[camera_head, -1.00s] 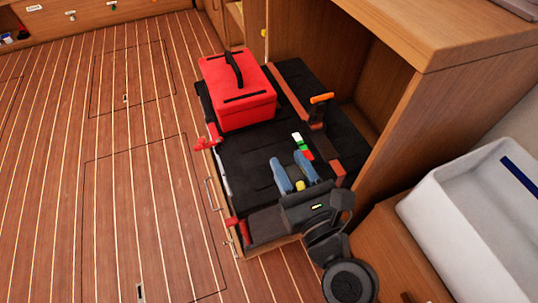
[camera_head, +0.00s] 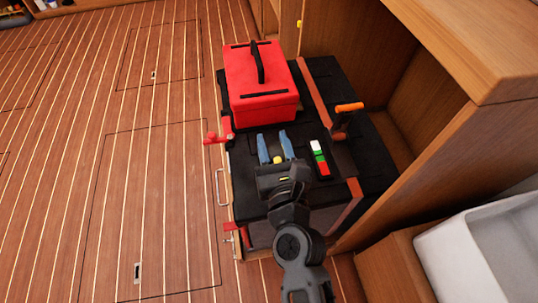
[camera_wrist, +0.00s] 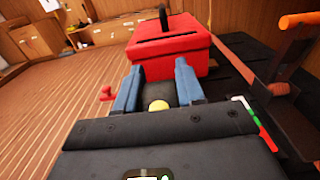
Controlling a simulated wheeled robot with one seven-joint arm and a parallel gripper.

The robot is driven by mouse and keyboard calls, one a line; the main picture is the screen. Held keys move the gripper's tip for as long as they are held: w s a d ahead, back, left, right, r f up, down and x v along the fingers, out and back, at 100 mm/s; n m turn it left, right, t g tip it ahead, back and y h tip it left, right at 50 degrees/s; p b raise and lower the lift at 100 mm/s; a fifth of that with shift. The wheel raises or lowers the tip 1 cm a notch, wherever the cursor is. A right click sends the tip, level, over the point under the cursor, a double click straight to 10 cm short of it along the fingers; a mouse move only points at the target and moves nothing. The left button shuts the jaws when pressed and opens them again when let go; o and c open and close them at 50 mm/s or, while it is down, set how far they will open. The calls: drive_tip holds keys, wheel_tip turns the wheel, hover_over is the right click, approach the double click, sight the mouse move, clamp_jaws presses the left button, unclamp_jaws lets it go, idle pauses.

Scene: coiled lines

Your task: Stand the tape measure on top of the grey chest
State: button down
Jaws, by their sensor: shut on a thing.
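My gripper (camera_head: 276,148) has two blue fingers, over the dark chest top in the head view. In the wrist view the fingers (camera_wrist: 157,88) close on a dark rounded thing with a yellow spot (camera_wrist: 158,105), which I take for the tape measure; most of it is hidden. The yellow spot also shows between the fingers in the head view (camera_head: 277,160). The only chest-like thing under it is a near-black chest (camera_head: 246,178) with red latches, probably the grey chest. Whether the held thing touches its top I cannot tell.
A red toolbox (camera_head: 258,88) with a black handle stands just beyond my fingers. An orange-handled tool (camera_head: 347,107) and a white, green and red stick (camera_head: 319,158) lie to the right. Wooden cabinet walls (camera_head: 440,150) rise at right. Open floor lies left.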

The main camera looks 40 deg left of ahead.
drive_tip(key=shift+a+f, duration=0.35)
drive_tip(key=shift+a, duration=0.3)
wheel_tip(320, 180, down, 4)
drive_tip(key=b, duration=0.4)
drive_tip(key=shift+f+b, duration=0.25)
drive_tip(key=shift+b, duration=0.05)
drive_tip(key=c, duration=0.7)
unclamp_jaws()
drive_tip(key=shift+r, duration=0.2)
drive_tip(key=shift+s+d+p, duration=0.15)
drive_tip(key=shift+s+p, duration=0.05)
drive_tip(key=shift+p, duration=0.15)
drive_tip(key=v, duration=1.1)
drive_tip(key=shift+s+d+b, duration=0.2)
drive_tip(key=shift+b, duration=0.15)
